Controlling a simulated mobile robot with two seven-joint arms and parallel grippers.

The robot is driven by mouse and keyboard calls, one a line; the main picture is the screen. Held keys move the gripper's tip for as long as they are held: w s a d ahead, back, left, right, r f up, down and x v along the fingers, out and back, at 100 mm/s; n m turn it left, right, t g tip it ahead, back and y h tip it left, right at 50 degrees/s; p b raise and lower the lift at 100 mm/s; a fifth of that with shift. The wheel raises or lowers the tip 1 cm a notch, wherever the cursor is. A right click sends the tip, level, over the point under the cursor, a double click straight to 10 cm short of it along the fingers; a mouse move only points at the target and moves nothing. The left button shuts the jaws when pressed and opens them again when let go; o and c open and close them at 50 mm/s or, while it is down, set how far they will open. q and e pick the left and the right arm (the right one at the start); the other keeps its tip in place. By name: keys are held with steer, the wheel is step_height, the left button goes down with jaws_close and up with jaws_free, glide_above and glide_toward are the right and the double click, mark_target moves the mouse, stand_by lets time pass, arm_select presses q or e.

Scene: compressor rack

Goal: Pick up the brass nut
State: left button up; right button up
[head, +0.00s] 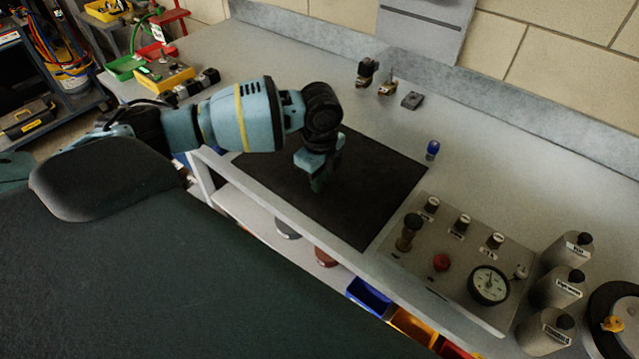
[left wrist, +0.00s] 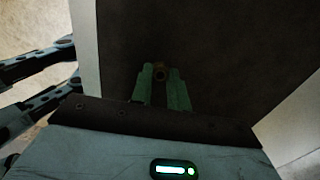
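The small brass nut (left wrist: 160,73) shows dimly in the left wrist view, between the tips of my left gripper's green fingers. The fingers lie close on both sides of it; the dark picture does not show whether they press on it. In the head view my left gripper (head: 318,184) points down at the black mat (head: 375,185), with its tips at or just above the mat. The nut is not visible there, hidden by the gripper or too small to make out. My right gripper is in neither view.
A grey panel (head: 455,300) with knobs and a gauge (head: 489,284) stands right of the mat. A small blue-capped item (head: 432,149) stands beyond the mat's right edge. Small fittings (head: 387,87) sit near the back wall. Labelled bottles (head: 560,287) stand at the right.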

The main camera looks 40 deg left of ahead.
arm_select(q)
jaws_close()
steer(key=shift+r, duration=0.15)
